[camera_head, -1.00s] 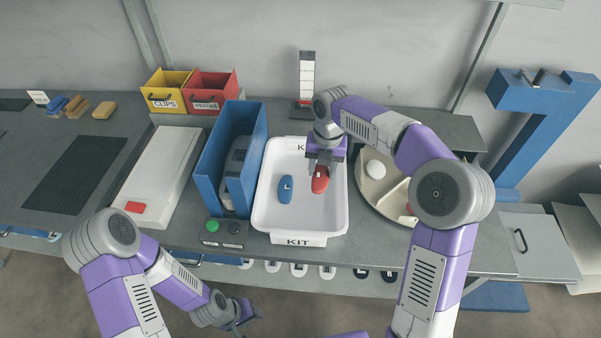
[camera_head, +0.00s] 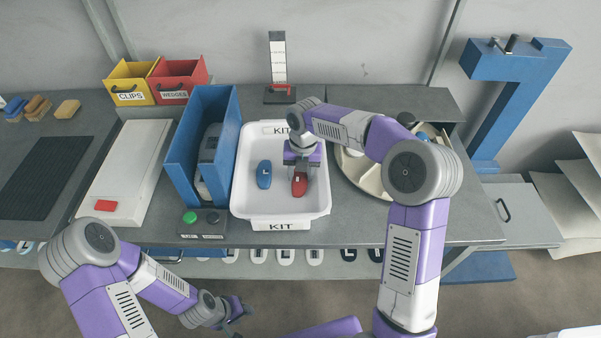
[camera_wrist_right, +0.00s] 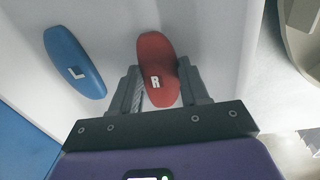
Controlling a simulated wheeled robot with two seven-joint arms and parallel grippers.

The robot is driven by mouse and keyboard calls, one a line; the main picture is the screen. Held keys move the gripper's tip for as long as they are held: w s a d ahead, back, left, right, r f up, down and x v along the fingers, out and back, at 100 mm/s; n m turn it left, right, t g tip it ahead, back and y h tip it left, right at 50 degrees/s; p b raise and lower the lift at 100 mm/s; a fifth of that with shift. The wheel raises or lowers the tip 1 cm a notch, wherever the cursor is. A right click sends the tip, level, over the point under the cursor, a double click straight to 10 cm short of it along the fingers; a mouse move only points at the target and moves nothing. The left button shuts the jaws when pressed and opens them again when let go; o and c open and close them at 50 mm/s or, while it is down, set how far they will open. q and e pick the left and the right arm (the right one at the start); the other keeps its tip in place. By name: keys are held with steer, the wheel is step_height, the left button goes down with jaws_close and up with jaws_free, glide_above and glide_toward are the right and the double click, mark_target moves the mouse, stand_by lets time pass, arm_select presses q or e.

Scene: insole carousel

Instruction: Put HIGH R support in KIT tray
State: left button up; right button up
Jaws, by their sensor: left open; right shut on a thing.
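The red support marked R (camera_head: 300,184) is over the right half of the white KIT tray (camera_head: 281,222). My right gripper (camera_head: 301,170) is shut on it, and the right wrist view shows the red support (camera_wrist_right: 156,62) between the two fingers (camera_wrist_right: 164,92). I cannot tell whether the support touches the tray floor. A blue support marked L (camera_head: 264,174) lies in the tray to its left, also seen in the right wrist view as the blue support (camera_wrist_right: 75,62). My left gripper (camera_head: 240,311) is open and empty, low in front of the bench.
A blue upright holder (camera_head: 184,152) stands left of the tray. A round cream carousel (camera_head: 362,172) is at the right, partly behind my right arm. Yellow CLIPS (camera_head: 130,84) and red WEDGES (camera_head: 177,82) bins stand at the back. A button box (camera_head: 203,222) sits at the front left.

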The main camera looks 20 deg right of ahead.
mark_target(303, 177)
steer(key=shift+f, duration=0.15)
steer(key=o, duration=1)
steer(key=r+p, duration=0.1)
steer(key=r, duration=0.3)
steer(key=r+p, duration=0.2)
steer(key=r, duration=0.2)
steer(key=r+p, duration=0.1)
steer(key=r, duration=0.3)
steer(key=shift+s+d+r+p, duration=0.15)
steer(key=shift+d+p, duration=0.15)
